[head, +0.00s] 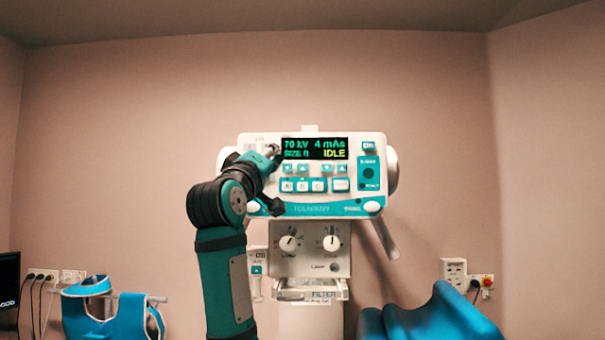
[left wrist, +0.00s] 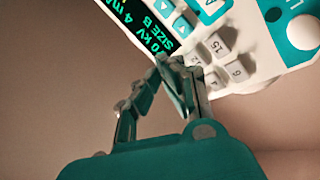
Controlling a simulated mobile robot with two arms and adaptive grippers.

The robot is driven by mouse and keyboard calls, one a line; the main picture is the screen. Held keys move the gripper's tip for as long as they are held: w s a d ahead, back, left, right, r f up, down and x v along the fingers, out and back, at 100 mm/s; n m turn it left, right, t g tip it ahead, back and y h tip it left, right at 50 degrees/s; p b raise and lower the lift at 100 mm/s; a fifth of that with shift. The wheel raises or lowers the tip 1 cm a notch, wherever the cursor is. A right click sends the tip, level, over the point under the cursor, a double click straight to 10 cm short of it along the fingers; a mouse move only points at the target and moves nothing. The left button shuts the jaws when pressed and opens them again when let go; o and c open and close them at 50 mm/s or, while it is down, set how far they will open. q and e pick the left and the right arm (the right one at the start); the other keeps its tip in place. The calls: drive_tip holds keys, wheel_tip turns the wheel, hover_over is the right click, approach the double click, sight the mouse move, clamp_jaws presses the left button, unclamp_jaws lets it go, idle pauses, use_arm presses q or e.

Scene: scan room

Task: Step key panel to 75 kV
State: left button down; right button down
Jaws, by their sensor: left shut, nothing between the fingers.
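The key panel (head: 345,208) is a white and teal console on the far wall. Its display (head: 314,148) reads 70 kV, 4 mAs, SIZE, IDLE. Below it sit teal arrow keys (head: 295,168) and a row of lettered keys (head: 303,185). My left gripper (head: 273,150) is at the panel's left part, beside the display. I cannot tell whether the tips touch a key. My arm hides part of the panel's left side.
Two knobs (head: 331,243) sit on a unit below the panel. A blue padded chair (head: 440,315) stands at lower right, and a blue apron (head: 88,315) hangs at lower left. Wall sockets (head: 453,272) are at the right. The space right of my arm before the panel is clear.

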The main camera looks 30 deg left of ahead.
sight(303, 168)
use_arm(q)
drive_tip(key=s+d+m+g+h+b, duration=0.1)
drive_tip(key=d+m+h, duration=0.3)
drive_tip(key=m, duration=0.8)
drive_tip(key=s+d+f+m+g+h+b, duration=0.1)
drive_tip(key=d+m+g+h, duration=0.1)
drive_tip(key=d+m+h, duration=0.2)
drive_tip(key=m+h, duration=0.3)
drive_tip(key=m, duration=0.5)
drive_tip(key=shift+w+a+p, duration=0.8)
drive_tip(key=shift+w+p, duration=0.2)
drive_tip(key=shift+w, duration=0.25)
drive_tip(key=shift+w+a+p, duration=0.8)
drive_tip(key=shift+w+p, duration=0.25)
drive_tip(key=shift+w, duration=0.2)
drive_tip(key=shift+w+a+p, duration=0.8)
drive_tip(key=shift+w+p, duration=0.2)
drive_tip(key=shift+w, duration=0.25)
drive_tip(key=shift+d, duration=0.1)
